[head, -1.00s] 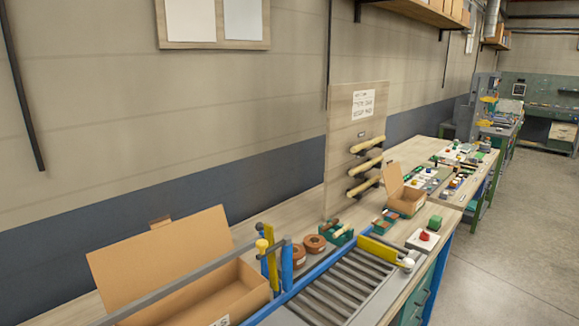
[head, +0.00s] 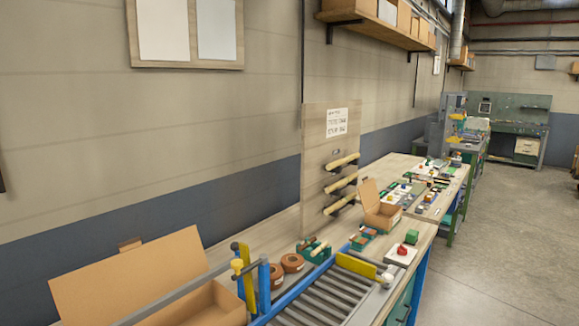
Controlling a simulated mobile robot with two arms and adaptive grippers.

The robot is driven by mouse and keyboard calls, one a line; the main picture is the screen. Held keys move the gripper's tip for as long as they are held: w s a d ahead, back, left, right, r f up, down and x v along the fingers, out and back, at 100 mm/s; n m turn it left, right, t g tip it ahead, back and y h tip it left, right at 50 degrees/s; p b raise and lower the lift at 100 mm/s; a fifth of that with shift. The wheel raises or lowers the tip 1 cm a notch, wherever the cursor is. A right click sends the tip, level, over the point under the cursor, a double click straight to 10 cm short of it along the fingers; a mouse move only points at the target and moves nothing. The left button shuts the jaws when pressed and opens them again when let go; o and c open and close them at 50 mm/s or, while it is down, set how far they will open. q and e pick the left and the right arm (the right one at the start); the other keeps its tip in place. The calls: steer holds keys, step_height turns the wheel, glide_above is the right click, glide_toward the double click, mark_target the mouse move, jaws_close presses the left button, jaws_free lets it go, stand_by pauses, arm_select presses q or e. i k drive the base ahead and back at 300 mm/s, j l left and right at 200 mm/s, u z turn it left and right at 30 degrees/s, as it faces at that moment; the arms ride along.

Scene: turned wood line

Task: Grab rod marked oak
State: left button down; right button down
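Several pale wooden rods rest on dark pegs of an upright wooden board at the back of the bench. The top rod (head: 342,161), the middle rod (head: 343,181) and the bottom rod (head: 340,204) lie one above another. A white paper label (head: 337,122) with writing is on the board (head: 318,150) above them. I cannot read which rod is marked oak. Neither of my grippers shows in the head view.
An open cardboard box (head: 135,275) stands at the front left of the bench. A roller conveyor (head: 318,298) with blue and yellow guards lies in front. A smaller open box (head: 379,208) stands right of the board. The floor (head: 510,235) on the right is clear.

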mark_target(329, 166)
steer(key=i+l, duration=0.1)
steer(key=l, duration=0.3)
steer(key=i+l, duration=0.15)
steer(key=l, duration=0.2)
steer(key=i+l, duration=0.1)
steer(key=l, duration=0.3)
steer(key=i+l, duration=0.15)
steer(key=l, duration=0.2)
steer(key=i+l, duration=0.1)
steer(key=l, duration=0.3)
steer(key=i+l+u, duration=0.2)
steer(key=i+l, duration=0.2)
steer(key=l, duration=0.2)
steer(key=i+l+u, duration=0.15)
steer(key=l, duration=0.2)
steer(key=i+l+u, duration=0.1)
steer(key=l, duration=0.2)
steer(key=i+l+u, duration=0.1)
steer(key=l, duration=0.3)
steer(key=i, duration=0.1)
